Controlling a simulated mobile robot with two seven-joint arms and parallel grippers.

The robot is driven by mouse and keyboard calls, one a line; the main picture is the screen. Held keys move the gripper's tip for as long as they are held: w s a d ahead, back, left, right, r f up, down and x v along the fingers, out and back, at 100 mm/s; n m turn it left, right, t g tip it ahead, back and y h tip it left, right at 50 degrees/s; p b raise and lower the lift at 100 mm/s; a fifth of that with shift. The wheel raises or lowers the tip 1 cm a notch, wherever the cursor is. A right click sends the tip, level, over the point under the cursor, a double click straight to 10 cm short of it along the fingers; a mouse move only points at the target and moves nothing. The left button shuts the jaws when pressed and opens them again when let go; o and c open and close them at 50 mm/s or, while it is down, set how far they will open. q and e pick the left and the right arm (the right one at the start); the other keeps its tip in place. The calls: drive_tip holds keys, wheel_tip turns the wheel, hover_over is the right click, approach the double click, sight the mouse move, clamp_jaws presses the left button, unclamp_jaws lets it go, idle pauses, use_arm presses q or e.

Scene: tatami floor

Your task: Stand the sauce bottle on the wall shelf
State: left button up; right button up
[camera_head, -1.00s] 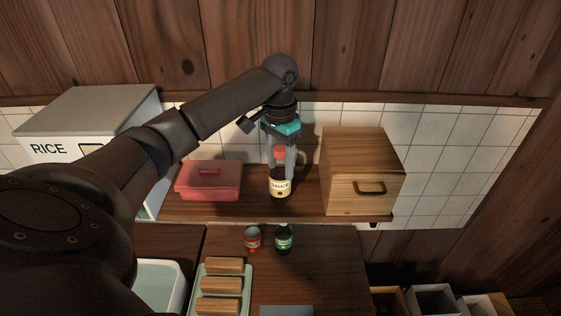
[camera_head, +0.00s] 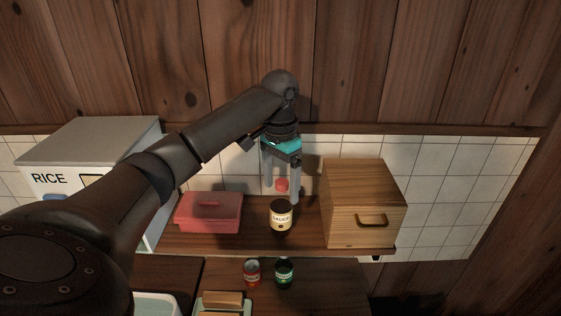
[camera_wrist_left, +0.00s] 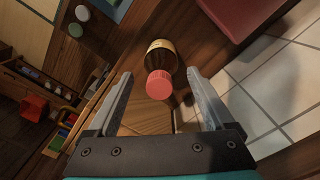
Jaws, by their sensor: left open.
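The sauce bottle (camera_head: 280,215), dark with a cream label and red cap, stands upright on the wooden wall shelf (camera_head: 230,241), between a red box and a wooden box. My left gripper (camera_head: 281,192) is open above and behind the bottle, its fingers spread to either side of the red cap. In the left wrist view the bottle (camera_wrist_left: 161,60) and its cap lie beyond and between the open fingertips (camera_wrist_left: 158,82), apart from them. My right gripper is not in view.
The red lidded box (camera_head: 208,212) is left of the bottle and the wooden box (camera_head: 362,205) is right. A white rice bin (camera_head: 90,150) stands further left. A red can (camera_head: 252,271) and green bottle (camera_head: 285,272) stand on the counter below.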

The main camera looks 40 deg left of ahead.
use_arm(q)
wheel_tip(320, 180, up, 9)
idle(0.4)
idle(0.4)
